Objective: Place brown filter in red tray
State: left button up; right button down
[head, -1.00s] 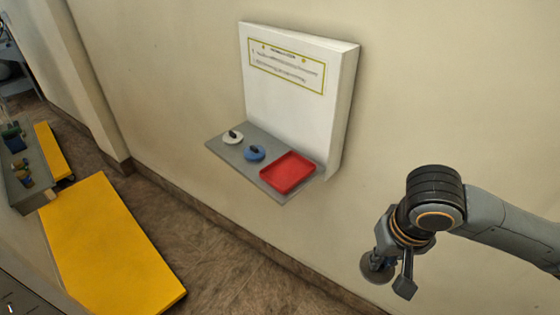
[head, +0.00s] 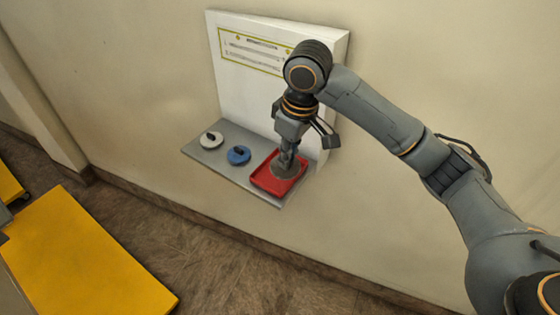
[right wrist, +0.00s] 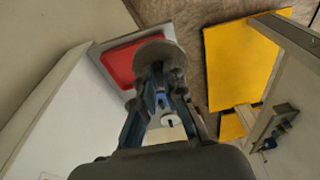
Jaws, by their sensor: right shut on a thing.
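The red tray (head: 266,181) sits at the right end of the grey wall shelf, and it also shows in the right wrist view (right wrist: 118,66). My right gripper (head: 287,160) points down over the tray. It is shut on a round grey-brown disc, the brown filter (head: 284,172), which also shows at the fingertips in the right wrist view (right wrist: 158,50). The filter is over or within the tray's outline; whether it touches the tray floor I cannot tell. My left gripper is not in view.
A white disc (head: 211,139) and a blue disc (head: 239,155), each with a dark knob, sit on the grey shelf (head: 215,155) left of the tray. A white panel (head: 235,85) with a sign stands behind. A yellow platform (head: 85,265) is on the floor at left.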

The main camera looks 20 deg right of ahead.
jog(key=w+f, duration=0.2)
jog(key=w+f+p, duration=0.1)
jog(key=w+f, duration=0.1)
jog(key=w+d+f, duration=0.1)
jog(key=w+f, duration=0.1)
jog(key=w, duration=0.1)
jog(key=shift+p, duration=0.4)
jog(key=shift+w+f, duration=0.5)
jog(key=shift+f, duration=0.1)
notch_tip(320, 180, down, 2)
jog(key=shift+f+p, duration=0.1)
jog(key=shift+p, duration=0.75)
jog(key=shift+f, duration=0.3)
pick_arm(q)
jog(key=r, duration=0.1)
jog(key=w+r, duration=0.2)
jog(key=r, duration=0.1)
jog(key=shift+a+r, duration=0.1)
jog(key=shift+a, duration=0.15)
pick_arm(e)
jog(key=shift+f, duration=0.2)
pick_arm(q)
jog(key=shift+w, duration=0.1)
pick_arm(e)
jog(key=c, duration=1.4)
grip_release()
jog(key=shift+f, duration=0.1)
